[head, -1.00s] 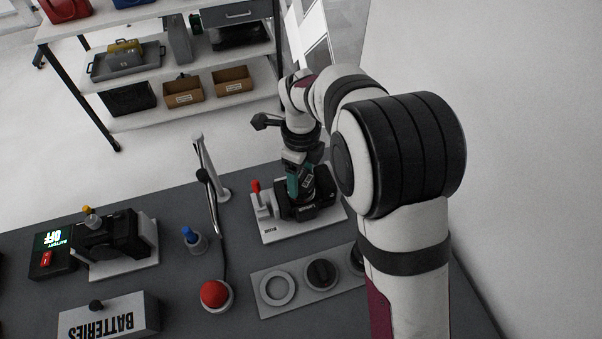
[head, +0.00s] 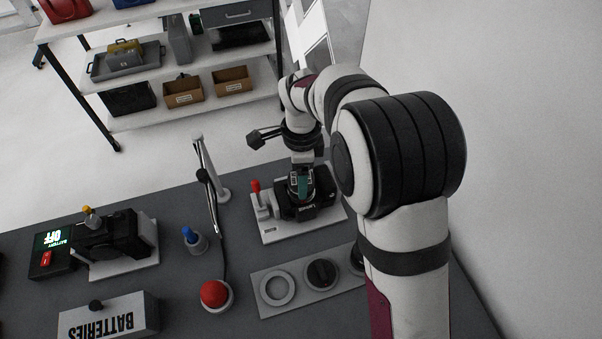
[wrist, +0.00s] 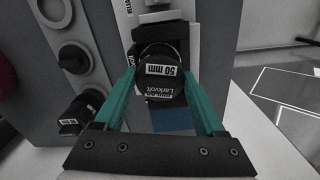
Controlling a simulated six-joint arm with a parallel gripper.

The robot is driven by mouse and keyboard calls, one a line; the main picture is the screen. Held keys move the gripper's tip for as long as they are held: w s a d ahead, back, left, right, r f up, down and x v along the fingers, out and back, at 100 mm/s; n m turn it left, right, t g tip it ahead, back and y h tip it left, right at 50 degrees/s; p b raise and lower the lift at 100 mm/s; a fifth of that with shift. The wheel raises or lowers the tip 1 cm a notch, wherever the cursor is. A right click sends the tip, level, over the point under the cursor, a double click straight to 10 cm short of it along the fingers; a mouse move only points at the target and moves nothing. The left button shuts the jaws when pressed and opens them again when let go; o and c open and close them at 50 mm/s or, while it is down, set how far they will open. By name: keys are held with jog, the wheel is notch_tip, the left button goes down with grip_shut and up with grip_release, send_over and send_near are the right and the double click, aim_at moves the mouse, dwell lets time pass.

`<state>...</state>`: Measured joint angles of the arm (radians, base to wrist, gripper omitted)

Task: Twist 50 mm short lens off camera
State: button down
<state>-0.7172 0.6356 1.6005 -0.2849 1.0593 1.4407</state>
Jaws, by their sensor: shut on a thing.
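The 50 mm lens (wrist: 161,85) is a short black cylinder with a white "50 mm" label, seen end-on in the wrist view. My gripper (wrist: 160,75) has its teal fingers shut on either side of it. In the head view my gripper (head: 302,190) points down at the black camera (head: 325,188), which sits on a white base plate (head: 282,234) with a red-tipped lever (head: 255,187). The lens is hidden there by my fingers. I cannot tell whether it is still locked in the mount.
A grey holder plate (head: 300,298) in front has an empty-looking ring (head: 277,288), a dark round piece (head: 321,273) and another partly hidden by my arm. A red button (head: 214,294), blue-topped peg (head: 190,235) and thin upright post (head: 205,175) stand left. Another camera (head: 112,237) is farther left.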

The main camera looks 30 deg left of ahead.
jog(key=shift+n, duration=1)
jog(key=shift+r, duration=2.3)
jog(key=shift+s, duration=0.1)
